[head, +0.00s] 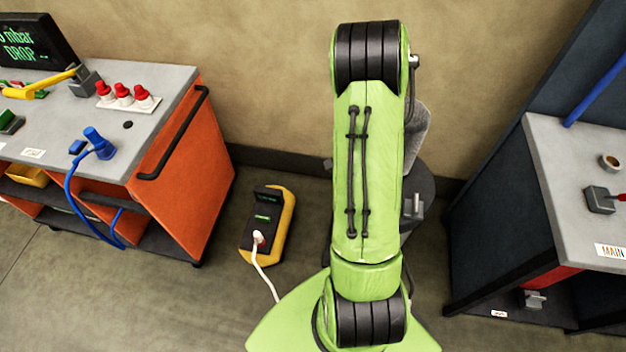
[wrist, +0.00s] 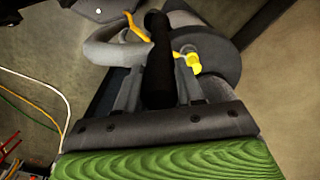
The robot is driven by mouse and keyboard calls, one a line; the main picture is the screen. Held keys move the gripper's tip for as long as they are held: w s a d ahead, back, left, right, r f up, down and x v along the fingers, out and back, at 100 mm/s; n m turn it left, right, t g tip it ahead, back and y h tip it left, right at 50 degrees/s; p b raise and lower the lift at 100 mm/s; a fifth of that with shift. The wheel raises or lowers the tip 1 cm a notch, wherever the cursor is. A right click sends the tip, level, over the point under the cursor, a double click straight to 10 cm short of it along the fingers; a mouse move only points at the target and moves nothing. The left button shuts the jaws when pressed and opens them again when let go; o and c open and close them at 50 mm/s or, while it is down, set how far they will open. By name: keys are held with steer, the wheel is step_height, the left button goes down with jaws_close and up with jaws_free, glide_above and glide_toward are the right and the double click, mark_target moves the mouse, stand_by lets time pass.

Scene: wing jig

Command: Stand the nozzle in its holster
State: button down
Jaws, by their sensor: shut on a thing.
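In the wrist view my gripper (wrist: 160,90) is shut on a black, upright grip that I take to be the nozzle (wrist: 158,65). A grey curved part (wrist: 112,48) and a yellow lever (wrist: 136,27) show beside the grip, and a yellow fitting (wrist: 192,63) is on its right. I cannot tell whether all of these belong to the nozzle. In the head view my green arm hides the gripper and what it holds. I cannot make out a holster for certain in either view.
An orange bench (head: 185,140) with a grey top stands at the left, holding red knobs (head: 122,93) and a blue fitting (head: 98,141). A yellow and black device (head: 268,222) with a white cable is on the floor. A dark bench (head: 575,190) stands at the right.

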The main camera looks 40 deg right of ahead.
step_height(320, 180, down, 6)
steer(key=s+d+m+b, duration=0.2)
steer(key=b, duration=0.2)
steer(key=shift+s+b, duration=0.3)
steer(key=shift+s, duration=0.05)
steer(key=shift+a+f+b, duration=0.1)
steer(key=shift+f+b, duration=0.4)
steer(key=shift+f+b, duration=0.5)
steer(key=shift+b, duration=0.1)
steer(key=shift+f, duration=0.1)
